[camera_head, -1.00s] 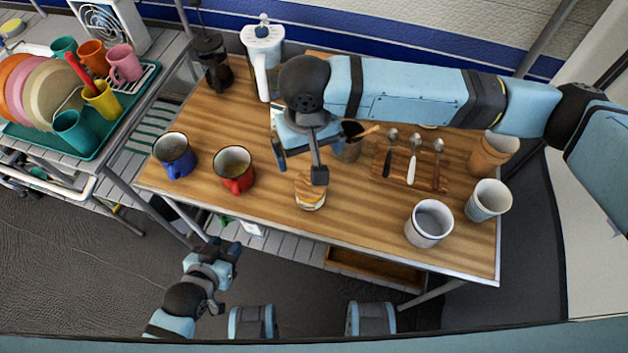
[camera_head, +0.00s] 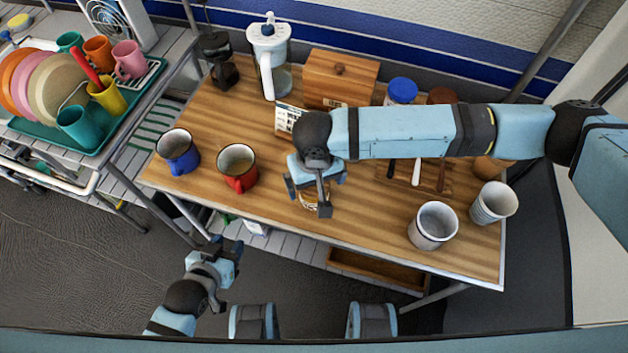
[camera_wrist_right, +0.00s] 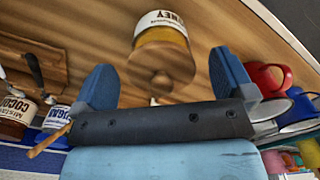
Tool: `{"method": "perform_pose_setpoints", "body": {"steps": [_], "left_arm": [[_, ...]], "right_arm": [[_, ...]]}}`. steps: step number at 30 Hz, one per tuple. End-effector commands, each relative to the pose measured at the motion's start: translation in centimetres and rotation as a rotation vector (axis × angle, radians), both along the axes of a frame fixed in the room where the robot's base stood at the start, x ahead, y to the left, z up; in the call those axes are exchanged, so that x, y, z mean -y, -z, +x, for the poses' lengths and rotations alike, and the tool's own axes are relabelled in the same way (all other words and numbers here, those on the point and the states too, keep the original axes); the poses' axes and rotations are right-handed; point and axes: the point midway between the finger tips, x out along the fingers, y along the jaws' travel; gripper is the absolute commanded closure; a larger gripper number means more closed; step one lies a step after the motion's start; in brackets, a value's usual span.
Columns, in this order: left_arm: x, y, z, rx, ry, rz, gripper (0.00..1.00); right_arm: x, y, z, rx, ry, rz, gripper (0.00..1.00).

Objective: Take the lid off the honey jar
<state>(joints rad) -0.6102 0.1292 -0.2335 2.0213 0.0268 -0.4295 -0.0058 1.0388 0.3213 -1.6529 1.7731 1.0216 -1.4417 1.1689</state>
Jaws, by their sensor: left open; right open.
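The honey jar (camera_wrist_right: 163,38) shows in the right wrist view with its white HONEY label. Its round wooden lid (camera_wrist_right: 162,72) is on, and the knob faces my camera. In the head view the jar (camera_head: 308,204) is mostly hidden under my right gripper, near the table's front edge. My right gripper (camera_head: 312,196) is open above the jar. In the right wrist view its blue fingers (camera_wrist_right: 163,62) stand apart on either side of the lid, with nothing between them gripped. My left gripper (camera_head: 229,248) is open and empty, low in front of the table.
A blue mug (camera_head: 180,160) and a red mug (camera_head: 239,180) stand left of the jar. A white cup (camera_head: 432,230) and a ribbed cup (camera_head: 487,207) stand to the right. A wooden box (camera_head: 338,82) and a blue-lidded jar (camera_head: 402,90) are at the back.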

Motion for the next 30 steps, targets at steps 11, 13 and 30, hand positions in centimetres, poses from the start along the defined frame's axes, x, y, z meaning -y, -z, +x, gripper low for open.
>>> {"method": "perform_pose_setpoints", "body": {"steps": [11, 13, 30], "left_arm": [[0.0, -0.1, 0.0, 0.001, 0.0, 0.0, 0.57], [0.0, -0.1, 0.1, 0.002, 0.0, -0.001, 0.57], [0.1, -0.4, 0.1, 0.005, 0.002, 0.0, 0.57]], "right_arm": [[0.0, -0.1, 0.0, 0.0, 0.0, 0.0, 0.52], [0.0, -0.1, 0.0, 0.0, 0.0, 0.0, 0.52], [-0.1, -3.3, 0.0, 0.002, -0.001, 0.003, 0.52]]}}
